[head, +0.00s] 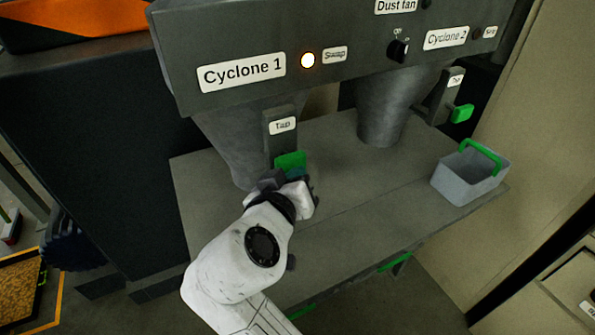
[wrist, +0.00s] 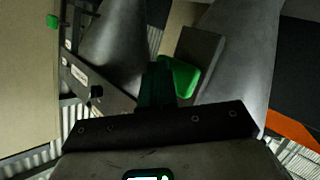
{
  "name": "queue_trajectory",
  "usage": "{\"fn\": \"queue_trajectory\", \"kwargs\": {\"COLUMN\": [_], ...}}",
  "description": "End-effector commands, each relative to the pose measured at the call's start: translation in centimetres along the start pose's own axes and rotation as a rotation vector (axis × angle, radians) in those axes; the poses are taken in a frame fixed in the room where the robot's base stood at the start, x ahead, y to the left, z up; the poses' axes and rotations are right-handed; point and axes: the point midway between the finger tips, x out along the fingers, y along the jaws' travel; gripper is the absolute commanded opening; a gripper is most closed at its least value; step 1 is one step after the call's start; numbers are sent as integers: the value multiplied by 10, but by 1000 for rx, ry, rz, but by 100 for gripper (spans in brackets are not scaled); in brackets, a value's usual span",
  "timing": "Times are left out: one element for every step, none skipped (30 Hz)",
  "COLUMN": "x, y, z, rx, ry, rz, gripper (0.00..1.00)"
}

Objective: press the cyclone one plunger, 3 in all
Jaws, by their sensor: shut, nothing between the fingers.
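The cyclone one plunger is a green paddle (head: 290,160) below the "Tap" label (head: 283,126), beside the grey Cyclone 1 cone (head: 232,140). The green paddle also shows in the wrist view (wrist: 185,77), just right of my fingers. My gripper (head: 293,177) is right at the paddle, in front of and below it in the head view. In the wrist view its fingers (wrist: 157,84) are shut together and empty. Whether they touch the paddle I cannot tell. My wrist hides part of the fingers in the head view.
A lit lamp (head: 308,60) glows beside the Cyclone 1 label (head: 241,72). To the right are the Cyclone 2 cone (head: 382,110) and its green plunger (head: 462,113). A grey bin with a green handle (head: 463,180) stands at the right of the grey bench (head: 345,205).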

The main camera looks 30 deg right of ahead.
Motion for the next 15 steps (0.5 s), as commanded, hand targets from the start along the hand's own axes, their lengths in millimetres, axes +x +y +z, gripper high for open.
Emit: {"fn": "queue_trajectory", "kwargs": {"x": [0, -1, -2, -2, -3, -4, -6, -7, -8, -10, -11, -12, -13, -14, -16], "y": [0, 0, 1, 2, 2, 3, 4, 5, 6, 7, 8, 9, 10, 11, 12], "z": [0, 0, 1, 1, 2, 3, 3, 4, 5, 6, 7, 8, 9, 10, 11], "rx": [0, 0, 0, 0, 0, 0, 0, 0, 0, 0, -1, -1, 0, 0, 0], "ry": [1, 1, 1, 1, 1, 2, 2, 2, 2, 2, 2, 1, 1, 1, 1], "rz": [-1, -1, -1, -1, -1, -1, -1, -1, -1, -1, -1, 0, 0, 0, 0], "gripper": [0, 0, 0, 0, 0, 0, 0, 0, 0, 0, 0, 0, 0, 0, 0]}}
